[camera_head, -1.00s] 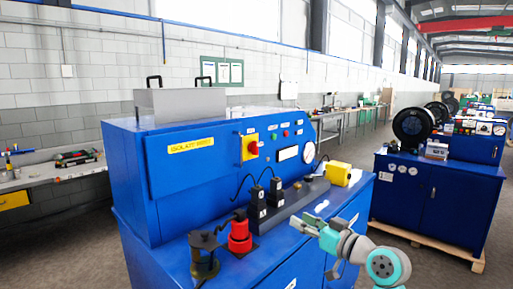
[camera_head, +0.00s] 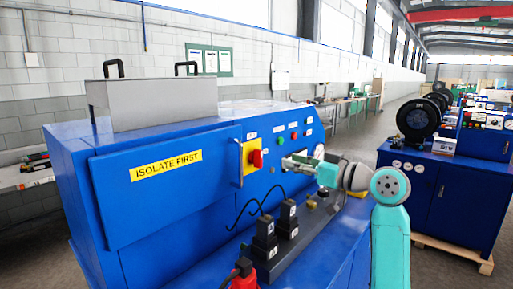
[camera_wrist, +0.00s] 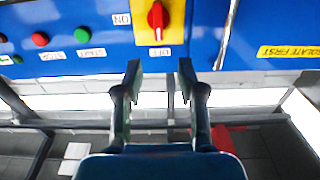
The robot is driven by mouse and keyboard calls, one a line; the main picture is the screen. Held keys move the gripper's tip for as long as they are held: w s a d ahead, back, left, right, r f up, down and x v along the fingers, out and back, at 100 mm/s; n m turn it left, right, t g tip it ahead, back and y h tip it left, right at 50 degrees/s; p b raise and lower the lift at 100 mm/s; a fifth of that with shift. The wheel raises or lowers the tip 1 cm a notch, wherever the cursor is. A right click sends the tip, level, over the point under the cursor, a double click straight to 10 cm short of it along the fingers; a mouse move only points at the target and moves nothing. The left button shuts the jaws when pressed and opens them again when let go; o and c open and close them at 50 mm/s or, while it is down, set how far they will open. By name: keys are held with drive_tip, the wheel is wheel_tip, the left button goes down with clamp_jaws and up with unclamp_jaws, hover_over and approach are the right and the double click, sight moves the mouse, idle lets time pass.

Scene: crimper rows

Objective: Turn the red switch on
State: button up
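The red switch (camera_head: 256,158) is a rotary knob on a yellow plate (camera_head: 246,172) on the blue machine's panel. In the wrist view, the knob (camera_wrist: 157,18) stands at the top centre, its handle in line with the picture's vertical, toward the OFF label (camera_wrist: 159,52) below it. The ON label (camera_wrist: 121,18) is to the left of the plate there. My gripper (camera_wrist: 159,74) is open and empty. Its two fingers are apart, below the knob in the wrist view and not touching it. In the head view, my gripper (camera_head: 290,163) is right of the switch.
A metal bar handle (camera_head: 240,163) stands beside the yellow plate. Black valve blocks with cables (camera_head: 265,236) stand below. A grey box (camera_head: 150,103) sits on top.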

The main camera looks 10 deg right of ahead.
sight(262, 152)
drive_tip(key=x, duration=1.1)
drive_tip(key=shift+w+r, duration=0.1)
drive_tip(key=shift+w, duration=0.05)
clamp_jaws()
